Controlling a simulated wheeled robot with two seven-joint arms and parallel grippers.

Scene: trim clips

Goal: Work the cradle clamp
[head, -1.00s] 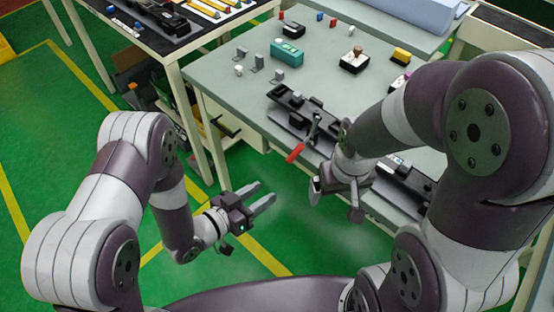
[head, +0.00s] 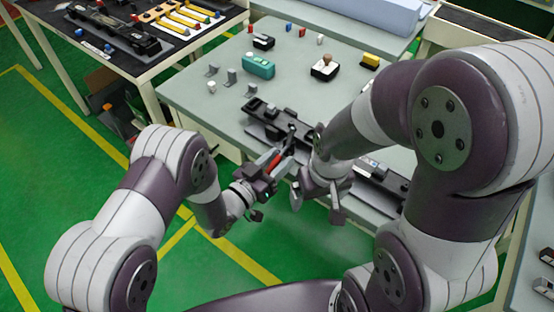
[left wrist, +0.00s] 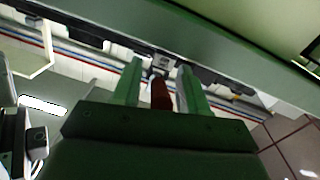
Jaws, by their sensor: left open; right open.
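The cradle clamp's red handle (head: 274,162) sticks out past the front edge of the worktable, its metal arm rising to a dark cradle (head: 262,112). My left gripper (head: 277,160) is open at the handle, with its fingers on either side of it. In the left wrist view the red handle (left wrist: 161,94) shows between the two open fingers (left wrist: 160,85); I cannot tell whether they touch it. My right gripper (head: 317,206) is open and empty, pointing down in front of the table edge, right of the handle. My right arm hides part of the cradle.
On the grey worktable (head: 205,95) stand a teal box (head: 258,66), a joystick box (head: 324,68), a yellow block (head: 371,61) and small grey brackets. A dark side table (head: 160,55) with tools is at the upper left. Green floor lies open at left.

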